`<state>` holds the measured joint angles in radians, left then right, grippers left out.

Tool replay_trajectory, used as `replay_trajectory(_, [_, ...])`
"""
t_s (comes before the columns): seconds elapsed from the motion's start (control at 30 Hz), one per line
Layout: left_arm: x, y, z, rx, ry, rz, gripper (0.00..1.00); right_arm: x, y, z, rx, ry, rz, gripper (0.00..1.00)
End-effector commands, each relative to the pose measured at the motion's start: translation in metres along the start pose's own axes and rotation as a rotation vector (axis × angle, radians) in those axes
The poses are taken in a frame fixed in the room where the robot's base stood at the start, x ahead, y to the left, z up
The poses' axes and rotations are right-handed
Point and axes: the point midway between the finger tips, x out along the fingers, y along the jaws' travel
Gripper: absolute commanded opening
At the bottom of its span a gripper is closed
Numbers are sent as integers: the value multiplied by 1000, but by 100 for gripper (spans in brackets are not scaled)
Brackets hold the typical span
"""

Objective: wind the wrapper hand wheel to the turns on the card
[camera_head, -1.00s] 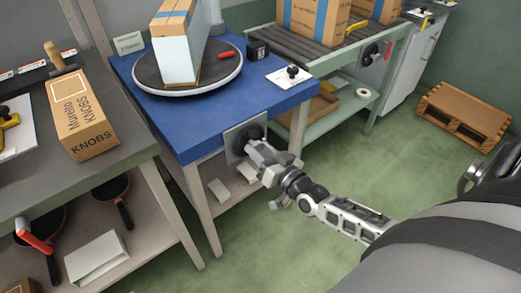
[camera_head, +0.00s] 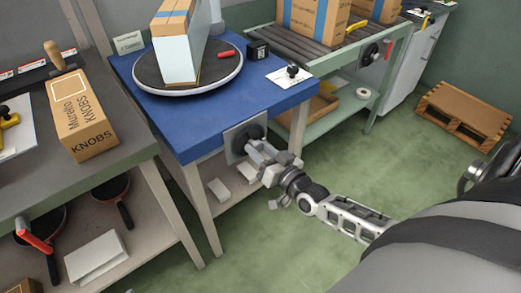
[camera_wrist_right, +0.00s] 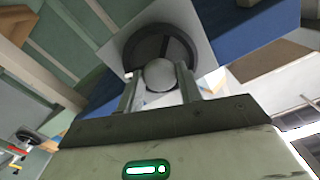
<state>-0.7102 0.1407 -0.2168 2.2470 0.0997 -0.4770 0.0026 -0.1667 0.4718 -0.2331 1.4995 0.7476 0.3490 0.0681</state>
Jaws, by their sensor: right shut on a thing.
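The dark hand wheel (camera_head: 252,131) sits on a square grey plate (camera_head: 232,147) at the front side of the blue table. In the right wrist view the wheel (camera_wrist_right: 183,45) shows as a dark disc with a round pale grey knob (camera_wrist_right: 160,74). My right gripper (camera_head: 257,147) reaches the wheel from the lower right. Its two fingers (camera_wrist_right: 160,85) are shut on the knob, one on each side. A small pale card (camera_head: 128,42) stands at the table's back left; its writing is too small to read. My left gripper is out of view.
The blue table (camera_head: 190,135) carries a round turntable (camera_head: 150,82) with a tall carton (camera_head: 178,60), a small black box (camera_head: 258,50) and a plate with a black knob (camera_head: 291,72). A grey workbench (camera_head: 110,160) stands left.

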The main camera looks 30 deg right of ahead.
Motion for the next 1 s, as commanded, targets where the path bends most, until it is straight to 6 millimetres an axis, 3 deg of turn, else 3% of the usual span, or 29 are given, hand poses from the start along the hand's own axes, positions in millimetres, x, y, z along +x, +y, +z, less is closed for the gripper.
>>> replay_trajectory(0.13, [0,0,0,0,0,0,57,0,0,1,0,-2,0,13])
replay_trajectory(0.17, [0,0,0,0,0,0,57,0,0,1,0,-2,0,39])
replay_trajectory(0.23, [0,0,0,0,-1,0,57,0,0,1,0,-2,0,57])
replay_trajectory(0.53, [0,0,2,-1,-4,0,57,-1,0,0,0,-1,0,57])
replay_trajectory(0.67, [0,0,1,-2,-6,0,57,-12,0,1,0,-3,1,57])
replay_trajectory(1.0, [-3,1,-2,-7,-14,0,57,-88,0,1,0,-7,1,57])
